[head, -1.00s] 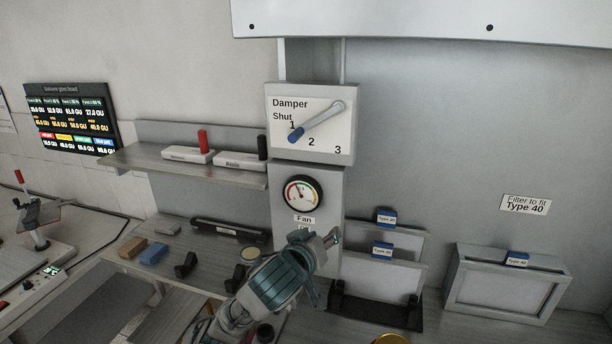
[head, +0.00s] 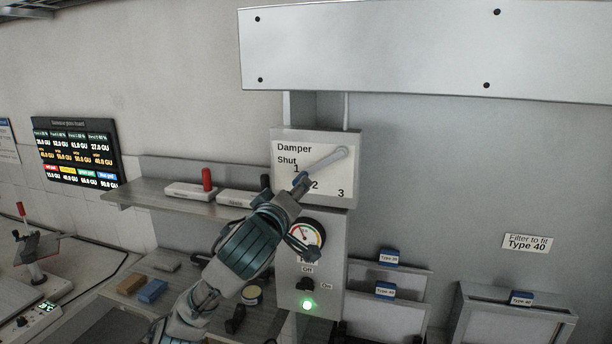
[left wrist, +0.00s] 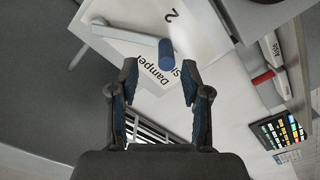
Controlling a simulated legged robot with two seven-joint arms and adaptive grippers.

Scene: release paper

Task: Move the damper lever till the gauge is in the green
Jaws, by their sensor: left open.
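The damper panel (head: 285,140) is white with marks Shut, 1, 2 and 3. Its grey lever (head: 328,160) slants down-left from the pivot, its blue handle between marks 1 and 2. The fan gauge (head: 311,228) below has a dial with red, yellow and green parts; my arm partly hides it and I cannot read its needle surely. My left gripper (head: 299,184) is at the handle. In the left wrist view the open left gripper (left wrist: 159,72) has the blue handle (left wrist: 166,52) just ahead, in line with the gap between its fingertips. My right gripper is out of view.
A shelf (head: 140,194) with red- and black-handled items is left of the panel. A green light (head: 307,305) glows below the fan switch (head: 304,285). A hood (head: 420,50) overhangs above. Filters with blue tabs (head: 388,257) stand at lower right.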

